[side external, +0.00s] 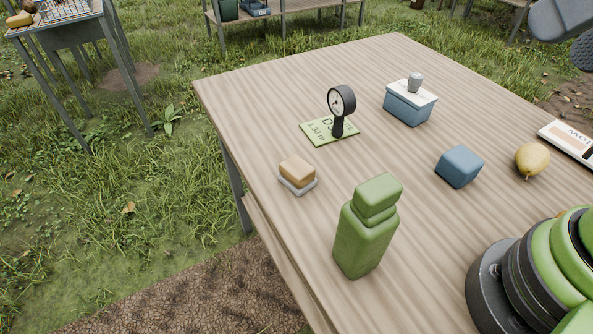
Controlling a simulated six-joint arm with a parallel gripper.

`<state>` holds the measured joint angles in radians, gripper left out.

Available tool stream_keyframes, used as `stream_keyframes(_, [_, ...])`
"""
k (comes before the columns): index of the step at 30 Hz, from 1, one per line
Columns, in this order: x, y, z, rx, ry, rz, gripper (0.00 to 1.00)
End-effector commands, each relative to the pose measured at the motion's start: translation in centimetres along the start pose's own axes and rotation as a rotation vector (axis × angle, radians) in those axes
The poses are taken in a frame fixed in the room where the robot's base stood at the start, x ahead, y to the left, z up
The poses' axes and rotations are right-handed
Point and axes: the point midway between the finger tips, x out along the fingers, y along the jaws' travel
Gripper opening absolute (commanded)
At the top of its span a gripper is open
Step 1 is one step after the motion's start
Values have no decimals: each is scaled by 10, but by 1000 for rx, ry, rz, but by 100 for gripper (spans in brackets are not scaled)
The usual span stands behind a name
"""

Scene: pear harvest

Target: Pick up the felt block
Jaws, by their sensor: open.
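A small block with a tan top and a grey, felt-like bottom layer (297,174) lies flat near the table's left edge; it looks like the felt block. A plain blue block (460,166) sits farther right on the table. My gripper (568,43) shows only in part at the top right corner, as dark grey rounded fingers cut off by the frame edge. It is open, high and well apart from the tan and grey block, and no object shows between the fingers.
A green bottle-shaped container (365,232) stands in front of the tan block. A blue box with white lid (408,107), a pear (532,159) and a white device (572,141) are on the wooden table (260,97).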

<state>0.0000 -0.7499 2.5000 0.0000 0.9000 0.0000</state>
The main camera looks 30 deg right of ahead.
Motion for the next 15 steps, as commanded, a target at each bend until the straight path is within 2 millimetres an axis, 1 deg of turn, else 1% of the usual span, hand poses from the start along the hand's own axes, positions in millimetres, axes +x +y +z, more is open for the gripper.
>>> stream_keyframes(8, [2,0,-3,-2,-4,8,81])
stream_keyframes(11, [9,0,-14,-14,-16,41,81])
stream_keyframes(14, [26,-3,-33,-39,-33,97,81])
stream_keyframes(15, [36,-4,-42,-57,-38,121,81])
